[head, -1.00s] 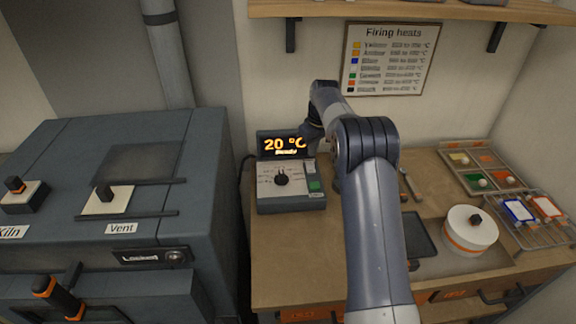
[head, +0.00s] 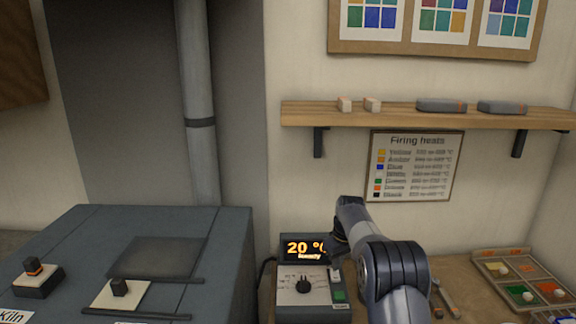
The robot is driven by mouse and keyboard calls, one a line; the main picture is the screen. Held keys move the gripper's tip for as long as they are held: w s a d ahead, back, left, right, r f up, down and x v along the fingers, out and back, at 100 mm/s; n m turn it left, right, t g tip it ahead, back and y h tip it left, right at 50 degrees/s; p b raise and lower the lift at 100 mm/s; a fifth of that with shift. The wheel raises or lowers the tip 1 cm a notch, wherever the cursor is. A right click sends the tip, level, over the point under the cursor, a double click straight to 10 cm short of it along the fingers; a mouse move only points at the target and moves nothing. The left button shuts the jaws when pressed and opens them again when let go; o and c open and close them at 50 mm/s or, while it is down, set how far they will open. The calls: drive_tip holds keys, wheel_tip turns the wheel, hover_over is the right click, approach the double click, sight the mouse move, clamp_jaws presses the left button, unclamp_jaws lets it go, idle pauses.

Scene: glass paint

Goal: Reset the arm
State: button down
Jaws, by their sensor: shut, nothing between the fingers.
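My arm reaches up from the bottom right of the head view and bends over the workbench. My gripper (head: 338,251) points down just right of the controller's display (head: 305,248), partly in front of its edge. The fingers are small and dark, look shut, and hold nothing that I can see. The display reads 20 °C, Ready. The controller (head: 290,293) below it has a black dial (head: 303,286) and a green button (head: 339,295). Whether my gripper touches the controller cannot be told.
A grey kiln (head: 222,240) stands at left, with knobs on top. A wooden shelf (head: 400,119) with several small blocks runs above the arm. A firing heats chart (head: 415,165) hangs below it. A paint tray (head: 520,256) lies at right on the bench.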

sight(335, 277)
drive_tip(key=shift+f+b, duration=0.95)
drive_tip(key=shift+f, duration=0.65)
drive_tip(key=shift+r, duration=0.15)
